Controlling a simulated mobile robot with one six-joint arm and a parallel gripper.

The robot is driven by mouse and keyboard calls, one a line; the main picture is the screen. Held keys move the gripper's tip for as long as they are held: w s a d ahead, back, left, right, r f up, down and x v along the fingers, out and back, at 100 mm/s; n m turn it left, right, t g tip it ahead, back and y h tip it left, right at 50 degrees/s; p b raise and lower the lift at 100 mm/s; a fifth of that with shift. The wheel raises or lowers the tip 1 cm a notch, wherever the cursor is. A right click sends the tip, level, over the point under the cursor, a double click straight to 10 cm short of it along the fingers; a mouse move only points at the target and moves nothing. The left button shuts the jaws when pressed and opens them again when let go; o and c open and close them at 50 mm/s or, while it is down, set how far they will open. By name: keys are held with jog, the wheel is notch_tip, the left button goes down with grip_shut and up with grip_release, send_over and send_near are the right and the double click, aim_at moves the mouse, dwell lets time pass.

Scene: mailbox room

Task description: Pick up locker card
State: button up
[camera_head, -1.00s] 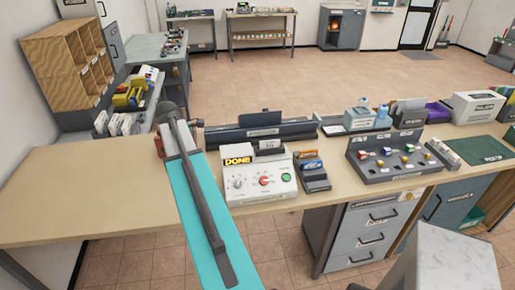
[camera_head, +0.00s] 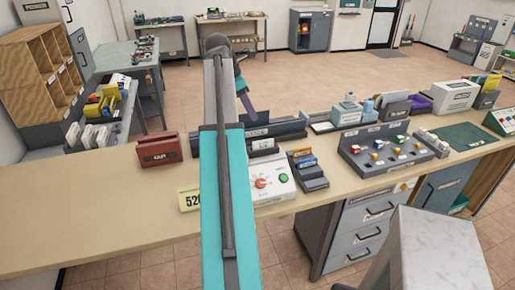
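I cannot make out for certain which thing is the locker card. A yellow card or plate (camera_head: 189,200) with large black digits starting "52" is on the desk, left of my arm, which hides its right part. A small dark rack (camera_head: 312,183) right of the white control box holds an orange and a blue card-like piece (camera_head: 304,158). My gripper (camera_head: 250,112) is at the far end of my raised arm, beyond the desk's back edge and apart from both. It is small and dark, and its fingers cannot be made out.
A red tray (camera_head: 160,150) stands left of my arm. The white control box (camera_head: 270,185) is partly hidden by my arm. A grey key panel (camera_head: 390,150) stands to the right. The desk's left part (camera_head: 70,215) is bare. A marble-topped block (camera_head: 440,245) is at front right.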

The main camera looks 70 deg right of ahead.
jog(key=shift+w+a+f, duration=0.1)
jog(key=shift+w, duration=0.1)
jog(key=p, duration=0.2)
send_near(263, 146)
jog(key=shift+s+d+f, duration=0.3)
jog(key=shift+s+d, duration=0.15)
jog(key=shift+d, duration=0.3)
jog(key=shift+a+p+x, duration=0.1)
jog(key=shift+p+x, duration=0.4)
jog(key=shift+x, duration=0.2)
jog(key=shift+a+p+x, duration=0.15)
jog(key=shift+p+x, duration=0.35)
jog(key=shift+x, duration=0.2)
jog(key=shift+p+x, duration=0.3)
jog(key=shift+x, duration=0.95)
jog(key=shift+w, duration=0.15)
jog(key=shift+c, duration=0.4)
grip_shut()
